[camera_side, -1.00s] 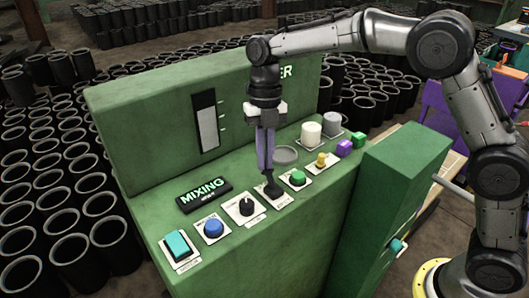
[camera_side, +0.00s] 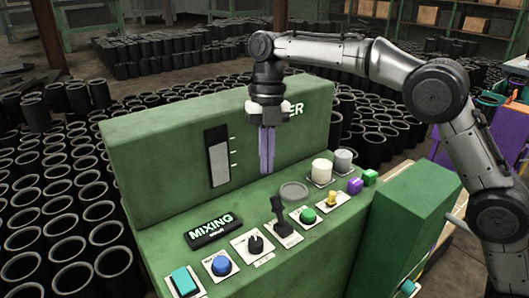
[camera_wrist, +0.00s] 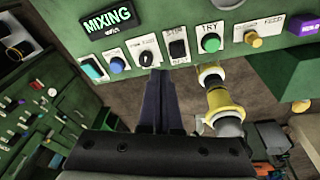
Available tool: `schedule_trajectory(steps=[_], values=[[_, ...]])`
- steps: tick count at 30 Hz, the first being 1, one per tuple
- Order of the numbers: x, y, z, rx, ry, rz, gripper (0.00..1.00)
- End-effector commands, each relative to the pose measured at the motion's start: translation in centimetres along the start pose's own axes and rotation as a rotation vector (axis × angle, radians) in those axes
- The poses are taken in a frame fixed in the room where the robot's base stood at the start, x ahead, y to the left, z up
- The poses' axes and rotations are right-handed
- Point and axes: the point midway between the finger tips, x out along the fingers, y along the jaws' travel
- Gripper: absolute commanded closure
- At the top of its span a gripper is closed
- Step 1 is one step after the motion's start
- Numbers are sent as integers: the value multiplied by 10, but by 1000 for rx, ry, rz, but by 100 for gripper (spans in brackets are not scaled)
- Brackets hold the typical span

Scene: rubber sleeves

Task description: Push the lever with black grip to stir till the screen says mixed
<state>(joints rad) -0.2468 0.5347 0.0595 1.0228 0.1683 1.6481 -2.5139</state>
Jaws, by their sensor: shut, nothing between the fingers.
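The lever with the black grip (camera_side: 280,216) stands on a white plate in the control row, its grip leaning slightly to the left in the side view. In the wrist view a dark lever part (camera_wrist: 178,46) shows on its plate, partly hard to make out. The screen (camera_side: 211,232) reads MIXING, also in the wrist view (camera_wrist: 108,20). My gripper (camera_side: 267,172) is shut and empty, with its purple fingers pointing down above and behind the lever, apart from it. In the wrist view the fingertips (camera_wrist: 160,76) show below the control row.
A black knob (camera_side: 255,243), blue button (camera_side: 221,265) and teal switch (camera_side: 184,281) sit left of the lever. A green button (camera_side: 308,215) and yellow knob (camera_side: 332,198) sit right. White (camera_side: 321,171) and grey cylinders (camera_side: 343,160) stand behind. Black sleeves surround the machine.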

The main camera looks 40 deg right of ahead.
Motion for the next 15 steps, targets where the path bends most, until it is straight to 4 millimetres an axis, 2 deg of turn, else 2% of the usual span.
schedule_trajectory(steps=[6,15], values=[[-11,3,7,0,0,0,100],[-13,3,8,0,1,0,100]])
